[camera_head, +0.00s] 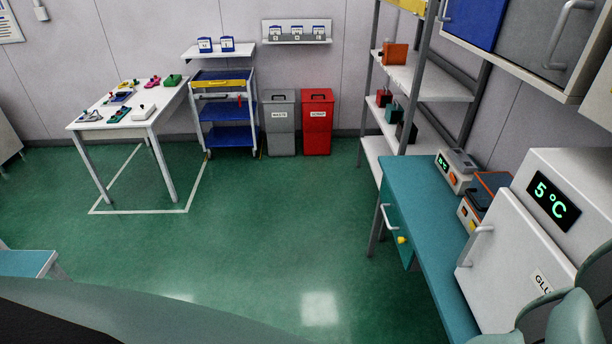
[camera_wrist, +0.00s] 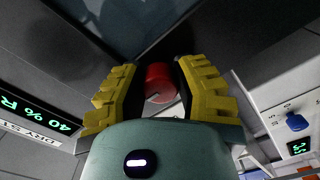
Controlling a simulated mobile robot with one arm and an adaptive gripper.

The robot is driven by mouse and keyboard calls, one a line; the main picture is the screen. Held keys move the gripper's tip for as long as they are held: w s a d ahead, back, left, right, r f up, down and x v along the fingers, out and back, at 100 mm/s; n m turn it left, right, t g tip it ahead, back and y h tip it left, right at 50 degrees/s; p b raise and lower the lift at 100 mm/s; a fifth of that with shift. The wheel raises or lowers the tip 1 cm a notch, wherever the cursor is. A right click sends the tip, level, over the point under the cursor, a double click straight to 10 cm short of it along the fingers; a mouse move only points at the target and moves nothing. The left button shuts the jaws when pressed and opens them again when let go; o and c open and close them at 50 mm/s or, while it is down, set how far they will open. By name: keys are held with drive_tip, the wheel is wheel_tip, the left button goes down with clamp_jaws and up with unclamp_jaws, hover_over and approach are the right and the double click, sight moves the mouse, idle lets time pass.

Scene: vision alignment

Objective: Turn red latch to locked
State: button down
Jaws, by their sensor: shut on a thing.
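The red latch (camera_wrist: 160,82) shows in the wrist view as a rounded red knob near the picture's middle. My gripper (camera_wrist: 158,76) has its two yellow ribbed fingers on either side of it and is shut on it. The fingers hide the latch's sides, and its turn angle and any lock marking cannot be made out. In the head view neither the latch nor my gripper's fingers can be seen.
In the wrist view a panel with a green "40 % R" display (camera_wrist: 38,115) is at left and a blue knob (camera_wrist: 296,121) at right. The head view shows a teal bench (camera_head: 425,215), a white fridge (camera_head: 505,245), a white table (camera_head: 100,122) and clear green floor.

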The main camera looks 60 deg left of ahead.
idle(0.3)
drive_tip(key=c, duration=0.6)
unclamp_jaws()
drive_tip(key=shift+s+a, duration=0.15)
drive_tip(key=shift+s, duration=0.35)
drive_tip(key=shift+v, duration=5.5)
drive_tip(key=shift+a, duration=0.15)
drive_tip(key=shift+w, duration=0.1)
